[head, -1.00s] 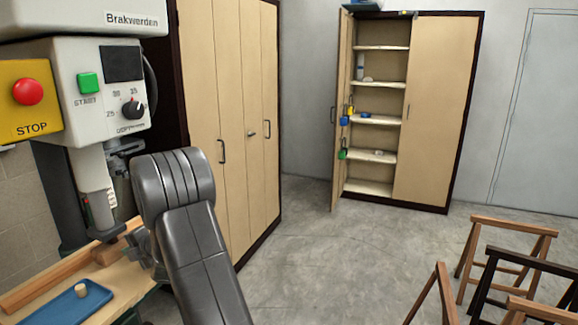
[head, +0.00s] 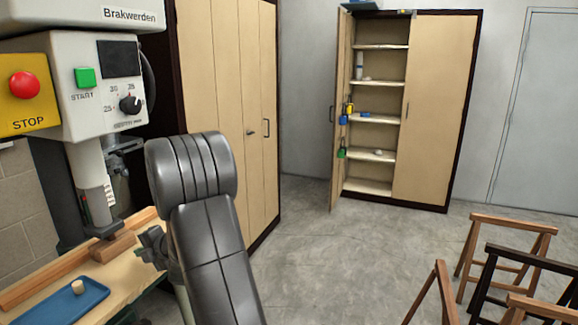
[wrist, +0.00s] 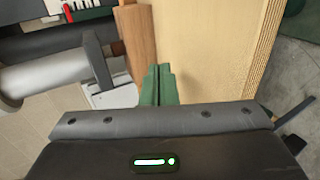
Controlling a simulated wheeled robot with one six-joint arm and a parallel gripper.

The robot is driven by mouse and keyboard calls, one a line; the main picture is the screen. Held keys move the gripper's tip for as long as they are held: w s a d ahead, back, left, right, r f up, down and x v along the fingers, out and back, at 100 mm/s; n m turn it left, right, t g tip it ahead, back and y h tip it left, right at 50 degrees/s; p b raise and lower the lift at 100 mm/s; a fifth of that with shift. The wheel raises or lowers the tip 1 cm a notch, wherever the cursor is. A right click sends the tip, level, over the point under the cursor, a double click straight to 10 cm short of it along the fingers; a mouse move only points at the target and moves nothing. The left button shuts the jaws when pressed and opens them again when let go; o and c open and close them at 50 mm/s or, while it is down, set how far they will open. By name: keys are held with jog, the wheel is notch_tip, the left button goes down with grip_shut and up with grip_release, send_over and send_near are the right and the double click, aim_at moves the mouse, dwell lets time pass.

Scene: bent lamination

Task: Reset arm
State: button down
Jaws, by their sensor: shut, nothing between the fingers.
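My gripper (wrist: 158,84) shows in the wrist view with its two green fingers together, shut and empty. The fingers point over the pale wooden worktop (wrist: 208,45), beside the brown wooden rail (wrist: 137,40). In the head view my dark grey arm stands raised in front of the worktop, and the fingers cannot be made out there. The machine (head: 90,80) with a red STOP button and a green START button stands at the left of the head view.
A blue tray (head: 58,306) with a small wooden peg (head: 78,287) lies on the worktop. A tall closed cupboard (head: 222,110) stands behind my arm. A cupboard with one open door (head: 340,110) is at the back. Wooden trestles (head: 511,226) stand right. The middle floor is clear.

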aim_at(120, 249)
jog(key=a, duration=0.2)
jog(key=w+a+p, duration=0.1)
jog(key=a, duration=0.1)
jog(key=w+a, duration=0.1)
jog(key=a, duration=0.1)
jog(key=shift+w+f, duration=0.25)
jog(key=shift+f, duration=0.1)
jog(key=shift+d+f, duration=0.2)
jog(key=s+d, duration=0.1)
jog(key=d, duration=0.1)
jog(key=s+d, duration=0.1)
jog(key=d, duration=0.2)
jog(key=s+d, duration=0.1)
jog(key=d, duration=0.1)
jog(key=shift+s+d+r, duration=0.15)
jog(key=shift+d, duration=0.2)
jog(key=shift+b, duration=0.3)
